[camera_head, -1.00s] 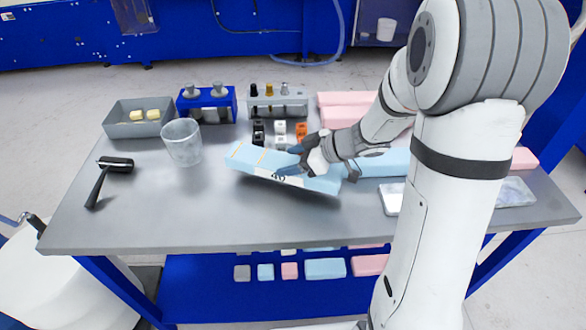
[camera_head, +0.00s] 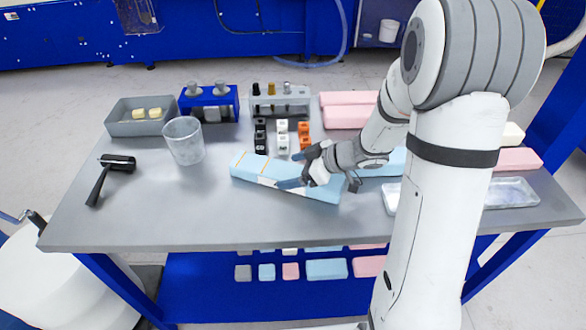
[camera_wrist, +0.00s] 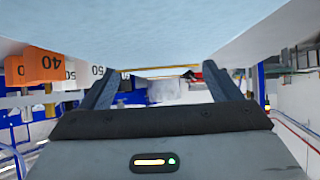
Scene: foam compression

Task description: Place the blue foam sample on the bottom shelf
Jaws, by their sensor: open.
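The long light-blue foam sample (camera_head: 258,169) lies on the tabletop near the middle, its right part partly covered by my gripper (camera_head: 295,170). The fingers are open, one along its far side and one across its near side. In the wrist view, a pale blue foam surface (camera_wrist: 160,30) fills the top, and my gripper (camera_wrist: 160,73) shows two spread fingers. The blue bottom shelf (camera_head: 210,287) shows below the table's front edge. It holds a row of small foam pieces, including a light-blue block (camera_head: 326,269) and a pink block (camera_head: 369,266). The tabletop hides its back.
Numbered weights (camera_head: 282,138) lie behind the sample. Pink foam blocks (camera_head: 346,117) are behind right. The front tabletop is clear.

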